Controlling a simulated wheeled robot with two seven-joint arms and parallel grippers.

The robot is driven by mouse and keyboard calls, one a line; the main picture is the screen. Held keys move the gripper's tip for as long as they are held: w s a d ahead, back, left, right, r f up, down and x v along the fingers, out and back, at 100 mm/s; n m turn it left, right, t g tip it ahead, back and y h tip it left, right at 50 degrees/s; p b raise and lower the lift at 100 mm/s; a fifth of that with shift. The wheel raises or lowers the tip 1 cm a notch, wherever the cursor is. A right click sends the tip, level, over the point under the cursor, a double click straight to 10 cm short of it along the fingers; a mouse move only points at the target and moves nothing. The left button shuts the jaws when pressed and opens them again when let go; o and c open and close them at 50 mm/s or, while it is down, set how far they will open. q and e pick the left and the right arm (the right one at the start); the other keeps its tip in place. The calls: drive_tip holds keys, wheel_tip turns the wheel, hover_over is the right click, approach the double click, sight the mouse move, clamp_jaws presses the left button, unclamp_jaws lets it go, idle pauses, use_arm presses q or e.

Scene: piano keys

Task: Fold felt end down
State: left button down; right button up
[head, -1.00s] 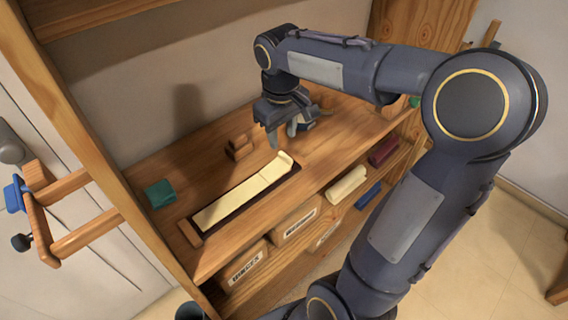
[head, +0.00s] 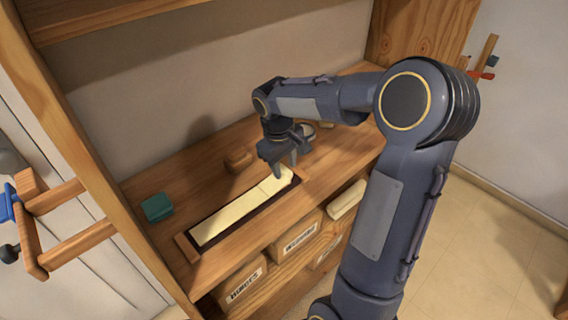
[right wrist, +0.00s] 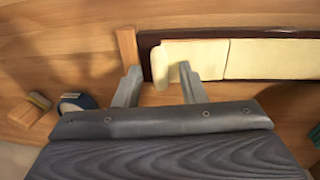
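A long cream felt strip (head: 235,215) lies in a dark, shallow tray (head: 205,243) on the wooden shelf. The strip also shows in the right wrist view (right wrist: 265,58), with a seam across it. Its right end in the head view has a small raised flap, seen in the right wrist view (right wrist: 187,76) standing up from the strip. My right gripper (head: 285,168) is open above that end, pointing down. In the right wrist view its fingers (right wrist: 160,84) are apart, one close to the flap; I cannot tell whether they touch. My left gripper is out of view.
A teal block (head: 157,207) sits left of the tray, and a small wooden block (head: 238,162) behind it. Labelled boxes (head: 297,238) and a cream roll (head: 346,199) are on the lower shelf. An upright side panel (head: 85,165) bounds the shelf at left.

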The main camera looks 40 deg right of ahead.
clamp_jaws()
